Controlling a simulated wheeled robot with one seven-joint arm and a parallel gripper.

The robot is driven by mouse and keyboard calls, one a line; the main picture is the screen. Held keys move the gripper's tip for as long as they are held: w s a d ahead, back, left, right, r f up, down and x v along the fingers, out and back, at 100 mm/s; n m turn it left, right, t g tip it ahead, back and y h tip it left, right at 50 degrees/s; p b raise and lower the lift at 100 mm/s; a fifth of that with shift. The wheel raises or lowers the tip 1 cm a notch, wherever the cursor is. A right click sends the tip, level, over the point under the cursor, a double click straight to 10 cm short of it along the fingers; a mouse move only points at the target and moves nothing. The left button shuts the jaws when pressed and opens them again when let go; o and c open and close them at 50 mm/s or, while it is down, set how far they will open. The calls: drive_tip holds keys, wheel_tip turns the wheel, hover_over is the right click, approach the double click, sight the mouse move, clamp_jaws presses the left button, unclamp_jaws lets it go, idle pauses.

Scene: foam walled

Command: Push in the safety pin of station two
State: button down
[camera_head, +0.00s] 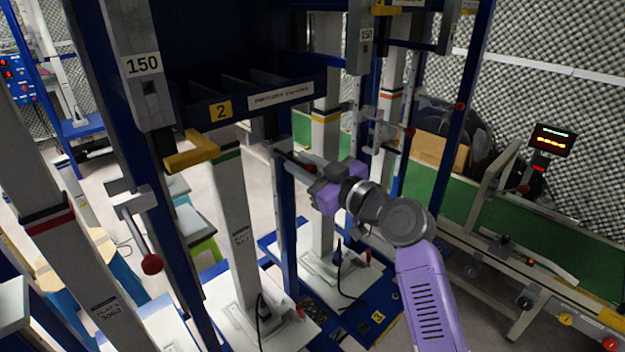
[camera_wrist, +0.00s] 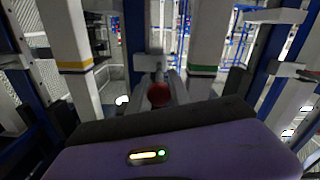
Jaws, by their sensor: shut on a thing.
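The safety pin's red ball knob (camera_wrist: 159,94) shows in the wrist view between the two fingers of my gripper (camera_wrist: 160,100), which is shut on it. In the head view my gripper (camera_head: 308,178) is at the blue upright just right of the shelf with the yellow "2" label (camera_head: 221,110), and its fingers mostly hide the pin there. I cannot tell how deep the pin sits. The white column with the green band (camera_head: 233,210) stands left of my gripper.
Another pin with a red ball (camera_head: 152,264) hangs at the left upright. More red knobs (camera_head: 409,132) are on the uprights behind. White columns and blue posts crowd both sides of my arm. A conveyor with a lit display (camera_head: 553,140) stands at the right.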

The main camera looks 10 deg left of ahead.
sight(275, 149)
drive_tip(key=b+x, duration=0.3)
drive_tip(key=x, duration=0.1)
drive_tip(key=shift+w+f, duration=0.15)
drive_tip(key=shift+f, duration=0.15)
drive_tip(key=shift+w+a+r, duration=0.15)
drive_tip(key=shift+w+a, duration=0.15)
drive_tip(key=shift+a, duration=0.1)
drive_tip(key=shift+r, duration=0.15)
drive_tip(key=c, duration=1.3)
unclamp_jaws()
drive_tip(key=shift+o, duration=0.6)
drive_tip(key=shift+a, duration=0.2)
drive_tip(key=shift+v, duration=3.9)
